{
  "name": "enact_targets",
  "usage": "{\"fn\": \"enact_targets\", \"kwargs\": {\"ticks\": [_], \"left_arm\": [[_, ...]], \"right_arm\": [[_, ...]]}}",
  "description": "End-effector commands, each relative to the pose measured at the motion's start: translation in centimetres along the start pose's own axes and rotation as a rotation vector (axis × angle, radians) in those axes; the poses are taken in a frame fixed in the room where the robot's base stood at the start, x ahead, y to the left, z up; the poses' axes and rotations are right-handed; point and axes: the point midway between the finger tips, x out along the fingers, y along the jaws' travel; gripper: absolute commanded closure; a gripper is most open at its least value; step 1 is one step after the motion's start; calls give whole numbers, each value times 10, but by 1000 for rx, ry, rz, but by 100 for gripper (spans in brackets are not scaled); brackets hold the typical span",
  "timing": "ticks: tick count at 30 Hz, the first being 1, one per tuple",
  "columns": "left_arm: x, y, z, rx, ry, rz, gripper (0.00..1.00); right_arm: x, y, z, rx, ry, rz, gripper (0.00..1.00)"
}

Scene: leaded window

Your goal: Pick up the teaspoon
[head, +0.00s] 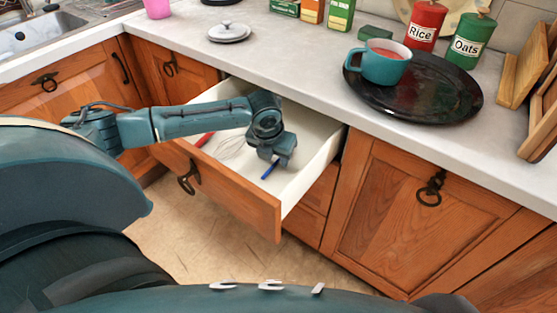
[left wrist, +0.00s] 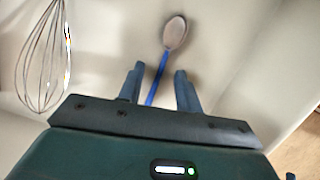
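My left gripper (left wrist: 160,76) is open, reaching down inside the drawer. In the left wrist view the blue handle runs between its two fingers, with gaps to both sides. I cannot tell how high the fingers are above the drawer floor. My right gripper is not in view.
The drawer walls are close around the gripper. The counter above holds a black tray (head: 440,100) with a teal mug (head: 384,66) and canisters.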

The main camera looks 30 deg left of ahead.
Motion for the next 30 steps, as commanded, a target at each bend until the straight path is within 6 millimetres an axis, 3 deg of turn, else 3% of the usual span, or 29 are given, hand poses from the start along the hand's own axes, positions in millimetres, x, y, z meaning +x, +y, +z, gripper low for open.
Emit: {"fn": "enact_targets", "kwargs": {"ticks": [18,30], "left_arm": [[1,0,-1,0,1,0,66],[2,0,-1,0,0,0,99]], "right_arm": [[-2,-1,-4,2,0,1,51],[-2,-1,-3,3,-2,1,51]]}}
